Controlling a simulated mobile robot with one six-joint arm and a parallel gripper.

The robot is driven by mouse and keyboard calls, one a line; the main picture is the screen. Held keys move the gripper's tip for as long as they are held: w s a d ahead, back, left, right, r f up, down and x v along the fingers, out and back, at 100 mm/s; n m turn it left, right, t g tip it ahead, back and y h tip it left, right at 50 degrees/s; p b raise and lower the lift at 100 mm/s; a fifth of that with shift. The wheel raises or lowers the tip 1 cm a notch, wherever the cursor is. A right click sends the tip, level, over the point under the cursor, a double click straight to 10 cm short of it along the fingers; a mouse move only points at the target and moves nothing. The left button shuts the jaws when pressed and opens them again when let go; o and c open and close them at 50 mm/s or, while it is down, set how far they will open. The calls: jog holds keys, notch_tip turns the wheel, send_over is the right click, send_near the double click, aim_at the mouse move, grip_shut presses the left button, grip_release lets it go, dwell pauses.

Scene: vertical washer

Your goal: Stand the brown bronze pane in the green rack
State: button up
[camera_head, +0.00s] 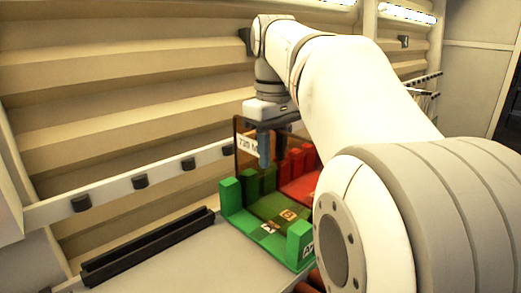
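The brown bronze pane (242,134) is see-through and upright, with a white label on its face. My gripper (265,148) points down at the pane, with a bluish finger across its near face. It appears shut on the pane; the far finger is mostly hidden. The green rack (268,215) stands on the grey surface, with upright green posts at its corners and a patterned floor. The pane is over the rear part of this rack. I cannot tell whether its lower edge is in a slot or above it.
A red rack (300,185) stands just behind and right of the green one, partly hidden by my arm. A long black slotted bar (148,248) lies at left on the grey surface (190,265). A rail with black clips (140,182) runs along the ribbed wall.

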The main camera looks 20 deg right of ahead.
jog(key=shift+r+p, duration=0.45)
jog(key=shift+r, duration=3.45)
